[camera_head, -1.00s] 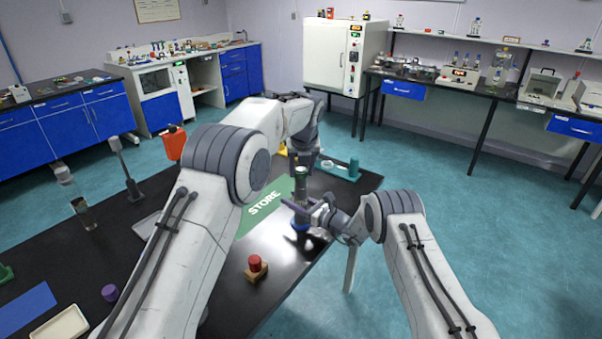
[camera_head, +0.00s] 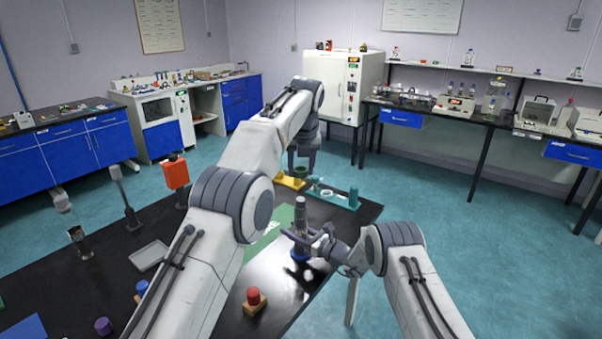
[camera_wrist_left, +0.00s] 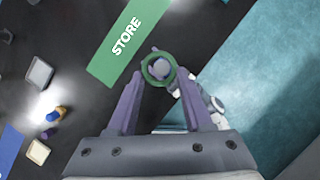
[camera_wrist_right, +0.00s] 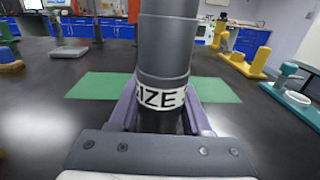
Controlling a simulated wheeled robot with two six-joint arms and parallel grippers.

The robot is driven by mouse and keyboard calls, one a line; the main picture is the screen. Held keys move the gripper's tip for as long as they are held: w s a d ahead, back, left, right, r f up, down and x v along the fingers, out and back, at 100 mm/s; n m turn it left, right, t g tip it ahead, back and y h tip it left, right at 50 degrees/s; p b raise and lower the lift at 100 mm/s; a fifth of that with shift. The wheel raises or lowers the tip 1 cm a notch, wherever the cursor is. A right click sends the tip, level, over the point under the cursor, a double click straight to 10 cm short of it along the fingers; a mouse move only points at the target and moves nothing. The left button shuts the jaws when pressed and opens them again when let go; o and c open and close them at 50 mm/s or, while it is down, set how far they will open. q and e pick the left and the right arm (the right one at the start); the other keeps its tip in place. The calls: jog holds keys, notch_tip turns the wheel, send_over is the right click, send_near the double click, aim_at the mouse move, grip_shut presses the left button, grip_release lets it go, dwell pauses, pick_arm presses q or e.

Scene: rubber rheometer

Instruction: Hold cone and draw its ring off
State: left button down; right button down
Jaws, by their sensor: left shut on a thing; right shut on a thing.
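The cone (camera_head: 300,222) is a dark grey stepped post with a blue foot, upright near the table's right edge. In the right wrist view the cone (camera_wrist_right: 166,50) fills the middle and bears a white band lettered "IZE". My right gripper (camera_head: 301,238) is shut around its lower part. The green ring (camera_head: 302,171) is in my left gripper (camera_head: 303,166), above the cone's top and apart from it. In the left wrist view the ring (camera_wrist_left: 146,72) sits between the fingertips, and the cone's top shows through its hole.
A green STORE mat (camera_head: 262,246) lies left of the cone. A yellow stand (camera_head: 290,182) and a teal stand (camera_head: 352,198) are behind. A red knob on a wooden block (camera_head: 255,304) is in front. A grey tray (camera_head: 150,255) lies left.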

dwell(0.3)
jog(key=shift+c, duration=1.4)
grip_release()
jog(key=shift+s, duration=0.1)
